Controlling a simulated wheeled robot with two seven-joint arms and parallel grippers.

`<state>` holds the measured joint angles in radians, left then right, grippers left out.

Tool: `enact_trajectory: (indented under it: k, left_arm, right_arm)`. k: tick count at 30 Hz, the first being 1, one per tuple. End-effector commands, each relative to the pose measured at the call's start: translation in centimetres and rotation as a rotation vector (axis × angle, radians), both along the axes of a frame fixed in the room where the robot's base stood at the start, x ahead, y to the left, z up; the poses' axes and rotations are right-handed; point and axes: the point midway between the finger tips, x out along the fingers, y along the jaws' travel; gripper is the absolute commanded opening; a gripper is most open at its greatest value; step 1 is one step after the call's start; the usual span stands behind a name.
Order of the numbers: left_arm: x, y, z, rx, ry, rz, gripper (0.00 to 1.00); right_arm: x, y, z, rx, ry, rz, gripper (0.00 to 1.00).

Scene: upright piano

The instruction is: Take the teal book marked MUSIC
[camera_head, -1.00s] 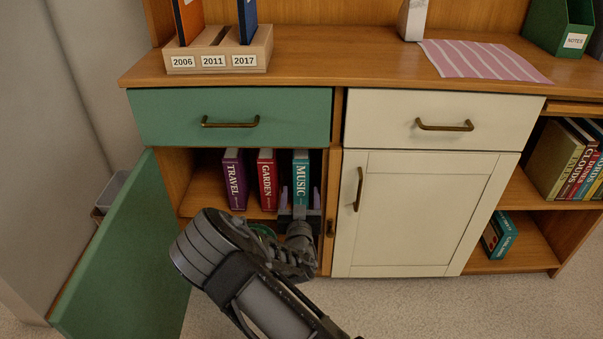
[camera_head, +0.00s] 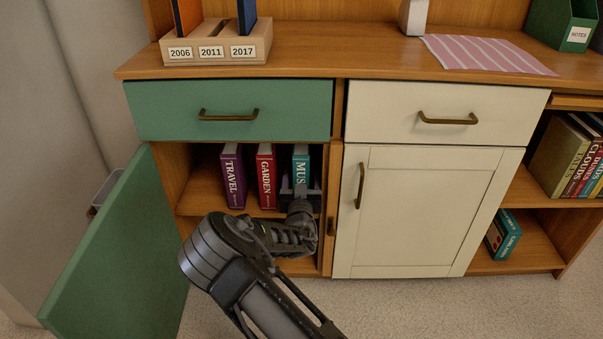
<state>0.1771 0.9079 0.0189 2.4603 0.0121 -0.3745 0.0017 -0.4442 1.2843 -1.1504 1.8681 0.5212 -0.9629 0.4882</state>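The teal book marked MUSIC (camera_head: 301,160) stands upright in the open cabinet, right of the other books. Only "MUS" shows on its spine; the lower part is hidden behind my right gripper. My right gripper (camera_head: 301,184) reaches into the cabinet at the lower half of the book, with its fingers spread to either side of the spine. It looks open; contact with the book cannot be made out. My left gripper is not in view.
A red GARDEN book (camera_head: 266,178) and a purple TRAVEL book (camera_head: 233,178) stand left of it. The cabinet's green door (camera_head: 115,255) hangs open at the left. A green drawer (camera_head: 229,110) is shut above. A white door (camera_head: 428,210) is shut at the right.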

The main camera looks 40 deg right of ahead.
Motion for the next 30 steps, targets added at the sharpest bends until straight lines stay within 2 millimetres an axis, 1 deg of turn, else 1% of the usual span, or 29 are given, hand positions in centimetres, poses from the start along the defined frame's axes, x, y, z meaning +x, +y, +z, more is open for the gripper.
enact_trajectory:
  k: [15, 30]
  left_arm:
    - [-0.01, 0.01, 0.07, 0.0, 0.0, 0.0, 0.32]
    - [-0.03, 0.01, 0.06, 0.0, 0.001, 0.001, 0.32]
  right_arm:
    - [-0.03, 0.05, 0.05, 0.001, -0.001, 0.0, 0.67]
    - [-0.03, 0.05, 0.05, 0.001, -0.001, 0.0, 0.26]
